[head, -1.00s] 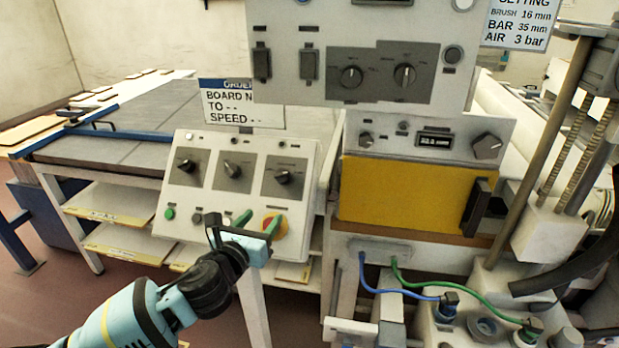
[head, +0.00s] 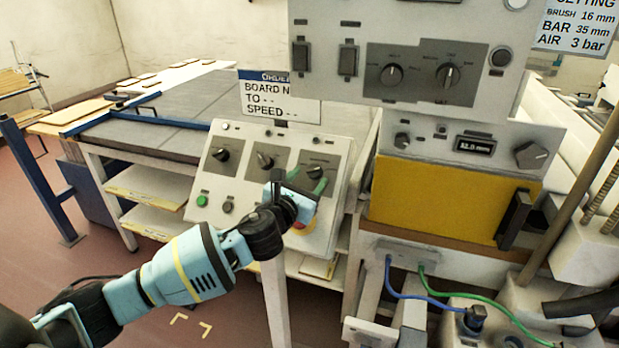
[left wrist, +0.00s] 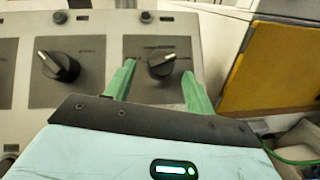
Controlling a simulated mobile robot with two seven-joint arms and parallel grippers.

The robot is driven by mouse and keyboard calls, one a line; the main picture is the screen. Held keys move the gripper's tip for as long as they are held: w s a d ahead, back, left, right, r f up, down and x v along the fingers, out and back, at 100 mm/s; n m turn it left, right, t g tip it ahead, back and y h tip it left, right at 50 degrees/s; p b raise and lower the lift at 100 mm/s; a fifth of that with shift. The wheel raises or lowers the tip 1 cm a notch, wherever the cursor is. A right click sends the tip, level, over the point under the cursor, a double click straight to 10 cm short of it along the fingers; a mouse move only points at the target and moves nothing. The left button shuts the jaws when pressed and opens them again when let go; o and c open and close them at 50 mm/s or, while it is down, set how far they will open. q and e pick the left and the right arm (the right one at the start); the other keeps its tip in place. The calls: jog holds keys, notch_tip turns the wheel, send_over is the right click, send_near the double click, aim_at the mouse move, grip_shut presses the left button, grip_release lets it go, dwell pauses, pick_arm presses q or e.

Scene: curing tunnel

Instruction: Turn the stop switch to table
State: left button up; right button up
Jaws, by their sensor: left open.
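A sloped control panel (head: 235,205) carries three black rotary switches, each on its own grey plate; their lettering is too small to read. My left gripper (head: 305,184) is open at the rightmost switch (head: 316,172). In the left wrist view this switch (left wrist: 162,65) lies between the green fingers of the left gripper (left wrist: 157,86), apart from both. My right gripper is out of view.
Below the switches are a green button (head: 202,200), a dark button (head: 227,207) and a red and yellow button (head: 301,229), partly hidden by my gripper. An order sign (head: 280,97) stands behind the panel. A yellow-fronted machine (head: 445,205) stands close on the right.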

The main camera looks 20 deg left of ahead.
pick_arm(q)
jog(key=shift+w+d, duration=0.1)
jog(key=shift+w, duration=0.65)
jog(key=c, duration=1)
jog(key=shift+o, duration=0.2)
